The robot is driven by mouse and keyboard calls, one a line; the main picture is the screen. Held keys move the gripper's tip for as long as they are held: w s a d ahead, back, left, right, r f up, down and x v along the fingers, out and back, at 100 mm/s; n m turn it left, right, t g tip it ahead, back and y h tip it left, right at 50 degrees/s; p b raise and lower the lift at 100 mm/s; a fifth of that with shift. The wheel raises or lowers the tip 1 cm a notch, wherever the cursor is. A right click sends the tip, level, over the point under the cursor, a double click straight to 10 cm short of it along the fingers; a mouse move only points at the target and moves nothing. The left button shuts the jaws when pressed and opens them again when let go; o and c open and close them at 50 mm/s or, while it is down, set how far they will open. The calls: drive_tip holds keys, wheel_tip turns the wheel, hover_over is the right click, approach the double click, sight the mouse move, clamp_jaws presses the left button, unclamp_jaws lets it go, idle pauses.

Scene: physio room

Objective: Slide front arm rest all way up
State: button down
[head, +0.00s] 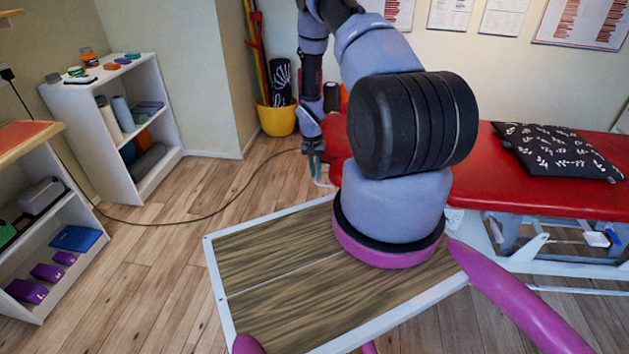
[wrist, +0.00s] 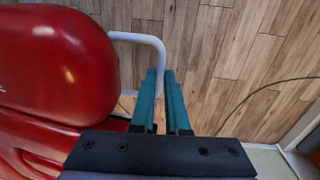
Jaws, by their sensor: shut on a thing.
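The red padded treatment table (head: 480,165) stands at the right. In the wrist view a rounded red pad (wrist: 55,60) fills the left side, with more red padding below it. A white bent tube (wrist: 138,38) comes out from beside this pad and turns down between my fingers. My gripper (wrist: 161,72) has two teal fingers, shut on the white tube. In the head view my gripper (head: 314,166) points down beside the red table end, and a bit of the white tube (head: 323,183) shows below it. Which part is the front arm rest I cannot tell for sure.
A black patterned cushion (head: 556,150) lies on the table. A yellow bucket (head: 277,118) stands by the wall behind my gripper. White shelves (head: 125,130) stand at the left. A dark cable (head: 215,207) crosses the wooden floor, which is otherwise open there.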

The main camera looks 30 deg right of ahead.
drive_tip(key=shift+w+r, duration=0.1)
drive_tip(key=shift+r, duration=0.15)
drive_tip(key=c, duration=0.9)
unclamp_jaws()
drive_tip(key=r, duration=1)
drive_tip(key=shift+w+a+r, duration=0.2)
drive_tip(key=shift+a+r, duration=0.1)
drive_tip(key=shift+a, duration=0.05)
